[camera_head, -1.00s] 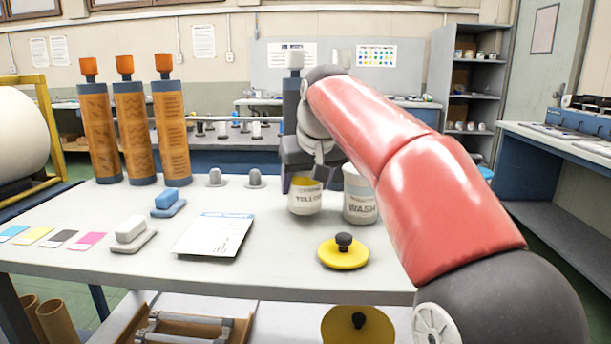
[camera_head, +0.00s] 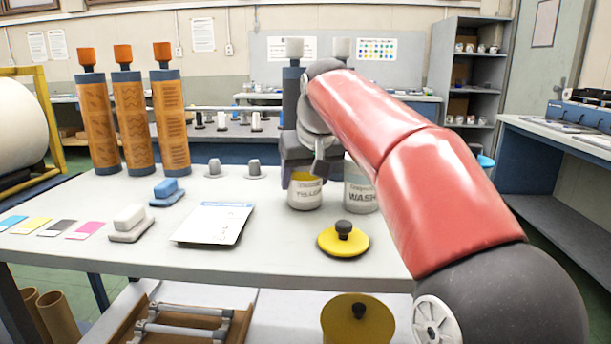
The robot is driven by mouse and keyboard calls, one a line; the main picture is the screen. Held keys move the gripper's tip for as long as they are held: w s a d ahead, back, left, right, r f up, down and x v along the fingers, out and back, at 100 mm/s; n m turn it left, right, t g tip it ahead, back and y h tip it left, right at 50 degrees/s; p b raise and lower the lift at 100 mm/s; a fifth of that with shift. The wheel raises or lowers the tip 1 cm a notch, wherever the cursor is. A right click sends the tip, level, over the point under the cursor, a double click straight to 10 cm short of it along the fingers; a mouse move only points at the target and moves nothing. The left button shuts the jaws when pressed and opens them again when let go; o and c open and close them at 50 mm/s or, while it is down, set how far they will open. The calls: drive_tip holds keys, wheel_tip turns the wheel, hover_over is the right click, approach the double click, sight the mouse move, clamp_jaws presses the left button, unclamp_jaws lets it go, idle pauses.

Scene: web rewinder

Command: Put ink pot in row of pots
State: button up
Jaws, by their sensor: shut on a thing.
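A white ink pot labelled YELLOW (camera_head: 305,197), with yellow inside its rim, is at the back middle of the table. My gripper (camera_head: 303,172) reaches down over it and is shut on it at the rim. The pot looks upright; I cannot tell whether its base touches the table. A pale pot labelled WASH (camera_head: 361,197) stands just to its right, partly hidden by my red arm. Anything farther right on the table is hidden behind the arm. A yellow lid with a black knob (camera_head: 343,240) lies in front of the pots.
The table (camera_head: 268,255) holds a paper sheet (camera_head: 214,222), blue block (camera_head: 166,190), white block (camera_head: 129,220), colour cards (camera_head: 48,227) and two grey pegs (camera_head: 255,171). Orange-topped cylinders (camera_head: 172,120) stand at the left back. A round yellow object (camera_head: 357,320) is below the table.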

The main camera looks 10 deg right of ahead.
drive_tip(key=shift+f, duration=0.1)
drive_tip(key=o, duration=1.3)
drive_tip(key=shift+f, duration=0.1)
